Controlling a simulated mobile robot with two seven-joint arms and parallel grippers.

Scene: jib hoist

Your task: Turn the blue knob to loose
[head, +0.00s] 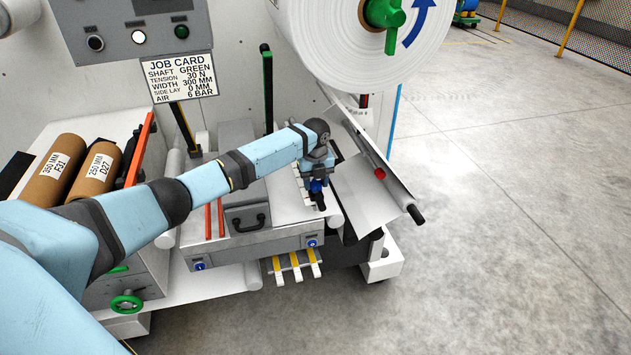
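My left arm reaches across from the left, and its gripper (318,198) points down over the right part of the machine's bench. A small blue part (316,185) shows right at the gripper; it may be the blue knob, but the gripper and wrist hide most of it. I cannot tell whether the fingers touch it or are closed. Two small round blue pieces with white marks sit on the front of the grey unit below, one at its left end (199,265) and one at its right end (312,243). My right gripper is not in view.
A large white roll (350,40) with a green hub handle hangs above right. A tilted metal tray (375,170) with a red piece lies right of the gripper. A job card (180,77) and brown cores (55,170) are left. Open floor lies right.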

